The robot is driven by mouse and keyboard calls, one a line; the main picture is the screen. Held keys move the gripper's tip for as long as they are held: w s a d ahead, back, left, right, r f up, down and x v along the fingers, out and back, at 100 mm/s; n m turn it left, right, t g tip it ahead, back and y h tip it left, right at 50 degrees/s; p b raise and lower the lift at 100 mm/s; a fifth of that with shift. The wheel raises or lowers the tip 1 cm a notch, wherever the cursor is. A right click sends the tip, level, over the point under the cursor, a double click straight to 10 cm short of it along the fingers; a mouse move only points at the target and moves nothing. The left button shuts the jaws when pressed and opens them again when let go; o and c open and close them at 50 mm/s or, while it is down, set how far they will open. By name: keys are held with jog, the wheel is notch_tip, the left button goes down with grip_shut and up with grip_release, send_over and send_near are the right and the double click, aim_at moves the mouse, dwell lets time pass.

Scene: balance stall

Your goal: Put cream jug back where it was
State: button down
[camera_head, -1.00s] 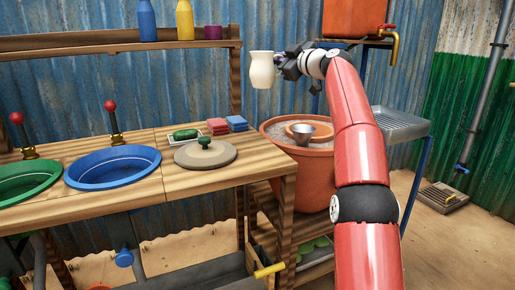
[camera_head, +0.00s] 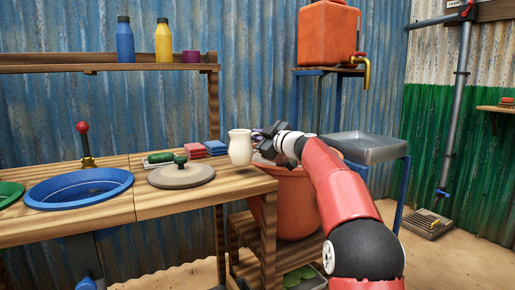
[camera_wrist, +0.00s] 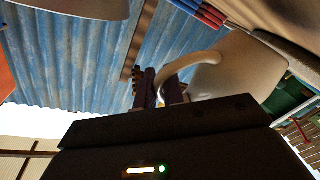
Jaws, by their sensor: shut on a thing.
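The cream jug (camera_head: 240,147) is upright at the right end of the wooden counter (camera_head: 247,182). Its base looks level with or just above the counter top; I cannot tell whether it touches. My gripper (camera_head: 262,137) comes from the right and is shut on the jug's handle. In the wrist view the jug (camera_wrist: 218,68) fills the upper right, and its curved handle passes between the fingers (camera_wrist: 160,88).
A round grey slab with a green knob (camera_head: 181,175) lies left of the jug. Red and blue blocks (camera_head: 205,149) sit behind. A blue basin (camera_head: 79,187) is further left. Bottles (camera_head: 125,40) stand on the shelf (camera_head: 110,66). A terracotta pot (camera_head: 296,205) stands right of the counter.

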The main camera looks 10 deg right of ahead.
jog(key=shift+f, duration=1.15)
jog(key=shift+f+b, duration=0.2)
jog(key=shift+b, duration=0.2)
jog(key=c, duration=1.5)
grip_release()
jog(key=shift+r, duration=0.15)
jog(key=b+v, duration=0.4)
jog(key=v, duration=0.8)
